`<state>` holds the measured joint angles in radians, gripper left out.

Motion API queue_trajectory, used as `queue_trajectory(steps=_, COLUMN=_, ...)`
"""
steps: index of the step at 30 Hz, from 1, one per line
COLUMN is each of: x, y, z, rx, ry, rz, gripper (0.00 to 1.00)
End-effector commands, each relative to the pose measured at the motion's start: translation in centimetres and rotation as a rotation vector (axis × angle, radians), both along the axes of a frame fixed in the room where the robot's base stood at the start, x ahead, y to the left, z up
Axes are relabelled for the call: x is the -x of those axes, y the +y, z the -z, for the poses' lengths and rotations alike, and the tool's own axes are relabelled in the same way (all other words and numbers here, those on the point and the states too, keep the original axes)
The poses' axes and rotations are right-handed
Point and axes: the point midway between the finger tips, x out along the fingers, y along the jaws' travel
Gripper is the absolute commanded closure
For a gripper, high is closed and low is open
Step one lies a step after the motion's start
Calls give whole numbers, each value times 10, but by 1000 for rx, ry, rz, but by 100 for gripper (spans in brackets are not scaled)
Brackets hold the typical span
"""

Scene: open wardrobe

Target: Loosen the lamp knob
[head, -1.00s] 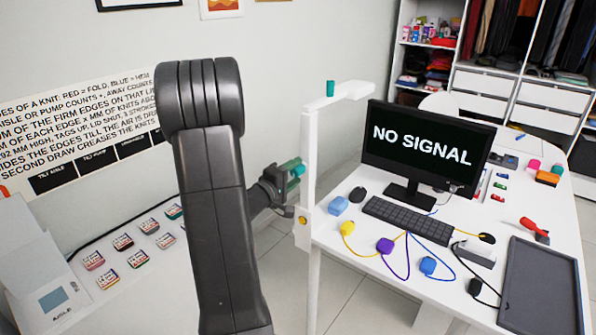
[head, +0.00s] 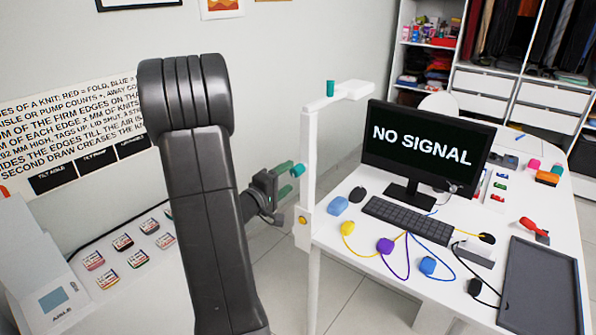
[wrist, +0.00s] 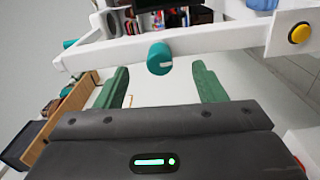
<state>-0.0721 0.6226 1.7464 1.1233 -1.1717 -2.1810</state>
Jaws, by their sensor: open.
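The lamp is a white upright post (head: 309,150) with a short arm on top. A teal knob (head: 298,170) sticks out from the left side of the post. In the wrist view the knob (wrist: 158,57) shows a pale mark on its face, between the tips of my green fingers and beyond them. My gripper (head: 284,181) is open and empty, just left of the knob and apart from it. A second teal piece (head: 330,88) stands on the lamp's top arm. A yellow button (wrist: 299,33) sits low on the post.
Right of the post, a white desk holds a monitor (head: 420,146), a keyboard (head: 408,221), coloured pucks with cables and a dark tray (head: 542,285). Several small tins (head: 123,242) lie on the left table. Floor shows between the tables.

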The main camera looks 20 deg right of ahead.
Motion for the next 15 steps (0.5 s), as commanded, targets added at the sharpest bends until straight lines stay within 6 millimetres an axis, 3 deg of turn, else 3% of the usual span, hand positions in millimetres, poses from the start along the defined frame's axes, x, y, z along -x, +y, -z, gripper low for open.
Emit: queue_trajectory(steps=15, x=24, y=31, z=0, rx=0, ry=0, rz=0, gripper=36)
